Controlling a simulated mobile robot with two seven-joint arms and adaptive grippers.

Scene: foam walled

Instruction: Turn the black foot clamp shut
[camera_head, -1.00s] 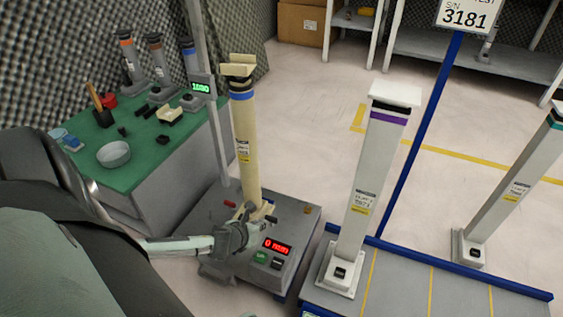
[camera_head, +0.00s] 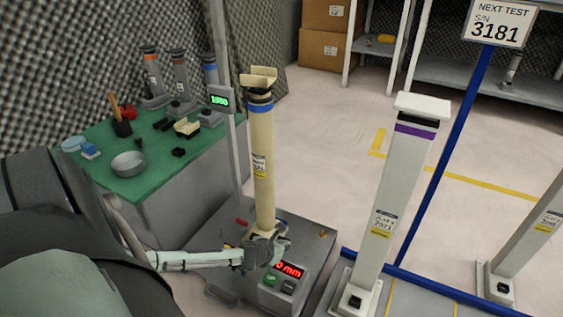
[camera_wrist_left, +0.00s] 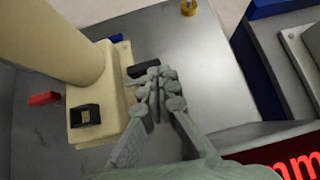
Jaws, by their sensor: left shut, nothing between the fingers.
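The black foot clamp (camera_wrist_left: 143,68) is a short dark bar at the edge of the cream column's foot (camera_wrist_left: 118,75) in the left wrist view. My left gripper (camera_wrist_left: 160,82) is shut and empty, with its fingertips right beside the clamp; I cannot tell whether they touch it. In the head view my left gripper (camera_head: 268,252) is in front of the foot of the cream column (camera_head: 262,170) and hides the clamp. The column stands upright on the grey test plate (camera_head: 215,268). My right gripper is not in view.
A red clamp (camera_wrist_left: 43,98) and a blue clamp (camera_wrist_left: 115,38) lie on other sides of the foot. The red display (camera_head: 290,269) is close to my gripper. A white column (camera_head: 388,200) stands to the right. A green bench (camera_head: 150,180) is behind left.

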